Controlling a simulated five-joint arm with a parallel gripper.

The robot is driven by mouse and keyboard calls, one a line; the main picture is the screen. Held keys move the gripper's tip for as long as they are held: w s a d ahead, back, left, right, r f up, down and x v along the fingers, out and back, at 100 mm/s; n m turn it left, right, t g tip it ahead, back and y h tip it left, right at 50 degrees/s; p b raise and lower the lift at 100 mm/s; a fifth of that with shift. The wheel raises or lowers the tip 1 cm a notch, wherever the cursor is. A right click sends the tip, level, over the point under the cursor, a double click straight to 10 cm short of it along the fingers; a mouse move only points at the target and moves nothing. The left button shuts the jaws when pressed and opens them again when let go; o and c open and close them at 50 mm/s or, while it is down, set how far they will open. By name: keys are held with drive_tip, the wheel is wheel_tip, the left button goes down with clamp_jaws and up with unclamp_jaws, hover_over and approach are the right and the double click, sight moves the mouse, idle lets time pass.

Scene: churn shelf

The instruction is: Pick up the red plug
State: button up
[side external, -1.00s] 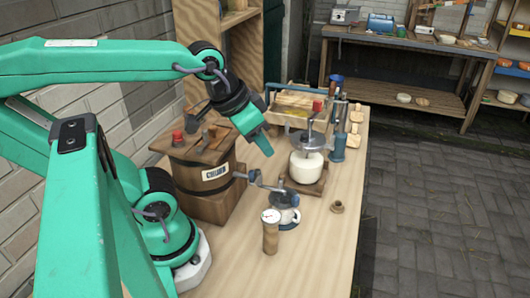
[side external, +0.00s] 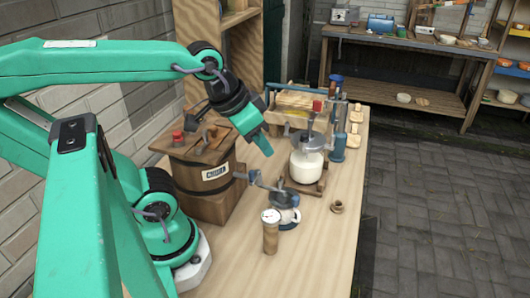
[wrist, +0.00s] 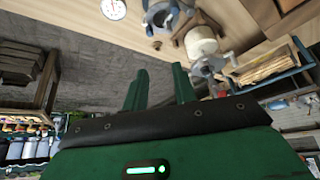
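A red plug (side external: 177,137) stands upright on the left part of the wooden lid of the churn (side external: 208,178). My gripper (side external: 262,141) is to the right of the plug, above the table beyond the churn, and points down to the right. It is apart from the plug. In the wrist view my gripper (wrist: 160,82) shows two green fingers with a gap between them and nothing held. I cannot make out the plug in the wrist view.
A press with a white cylinder (side external: 306,166) stands right of my gripper, beside a blue-framed crate (side external: 290,101). A grinder (side external: 272,188), a wooden cylinder with a dial (side external: 270,236) and a small brown ring (side external: 337,207) stand nearer. The table's right front is clear.

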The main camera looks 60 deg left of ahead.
drive_tip(key=shift+o, duration=0.2)
drive_tip(key=o, duration=0.4)
drive_tip(key=shift+c, duration=0.2)
drive_tip(key=shift+r, duration=0.1)
wheel_tip(320, 180, up, 11)
drive_tip(key=s+a+n+g, duration=0.3)
drive_tip(key=s+a+n, duration=0.4)
drive_tip(key=n, duration=1.1)
drive_tip(key=s+a+n+g, duration=0.3)
drive_tip(key=s+a+n, duration=0.45)
drive_tip(key=n, duration=1.05)
drive_tip(key=shift+w+f, duration=0.2)
drive_tip(key=shift+f, duration=2.05)
